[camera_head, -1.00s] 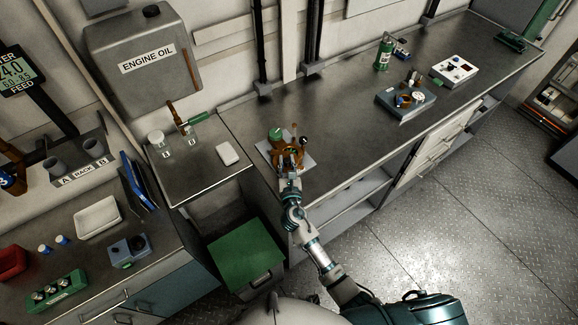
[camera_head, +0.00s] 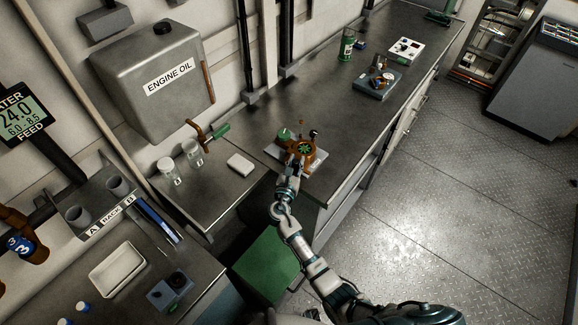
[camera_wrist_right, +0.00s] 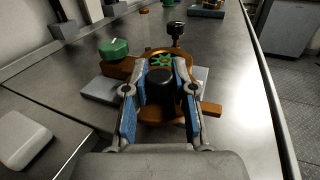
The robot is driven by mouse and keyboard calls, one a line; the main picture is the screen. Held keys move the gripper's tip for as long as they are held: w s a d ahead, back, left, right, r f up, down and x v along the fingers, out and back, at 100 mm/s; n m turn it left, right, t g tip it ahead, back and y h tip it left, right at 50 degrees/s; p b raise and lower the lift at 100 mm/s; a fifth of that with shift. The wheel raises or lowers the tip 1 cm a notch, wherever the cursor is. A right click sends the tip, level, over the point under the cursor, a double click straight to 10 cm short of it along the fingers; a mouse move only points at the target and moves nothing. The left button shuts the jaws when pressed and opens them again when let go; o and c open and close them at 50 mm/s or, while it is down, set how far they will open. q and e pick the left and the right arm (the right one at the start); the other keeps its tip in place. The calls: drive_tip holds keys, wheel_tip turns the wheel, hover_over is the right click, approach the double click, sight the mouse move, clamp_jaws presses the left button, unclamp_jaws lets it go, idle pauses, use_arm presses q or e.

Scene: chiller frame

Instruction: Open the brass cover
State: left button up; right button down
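The brass device (camera_head: 309,154) stands on a light plate on the long bench. It has a round brass rim (camera_wrist_right: 153,51) around a green, star-shaped wheel (camera_wrist_right: 158,60), which shows uncovered, a green knob (camera_wrist_right: 114,48) at its left and a black knob (camera_wrist_right: 176,29) behind. My right gripper (camera_head: 297,165) is at its near side. In the right wrist view, the blue-padded fingers (camera_wrist_right: 161,75) stand on either side of a black cylindrical knob (camera_wrist_right: 160,84). Whether the pads press on it is not clear. The fingers partly hide the device. My left gripper is not in view.
A white block (camera_head: 240,164) lies left of the device, near glass jars (camera_head: 192,152). A grey box with parts (camera_head: 377,85) and a green can (camera_head: 346,46) stand farther along the bench. Bare bench top lies between them. A green box (camera_head: 266,262) stands below the bench.

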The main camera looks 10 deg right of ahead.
drive_tip(key=shift+d+f+h, duration=0.1)
drive_tip(key=shift+f+h, duration=0.05)
drive_tip(key=shift+h, duration=0.15)
drive_tip(key=shift+s+a, duration=0.1)
drive_tip(key=shift+a, duration=0.75)
drive_tip(key=c, duration=1.2)
unclamp_jaws()
drive_tip(key=shift+c, duration=0.2)
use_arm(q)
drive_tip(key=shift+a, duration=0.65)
use_arm(e)
drive_tip(key=shift+o, duration=0.2)
drive_tip(key=shift+d, duration=0.2)
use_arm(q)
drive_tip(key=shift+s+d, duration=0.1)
use_arm(e)
drive_tip(key=shift+d, duration=0.1)
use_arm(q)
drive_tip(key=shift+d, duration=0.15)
use_arm(e)
drive_tip(key=v, duration=1.2)
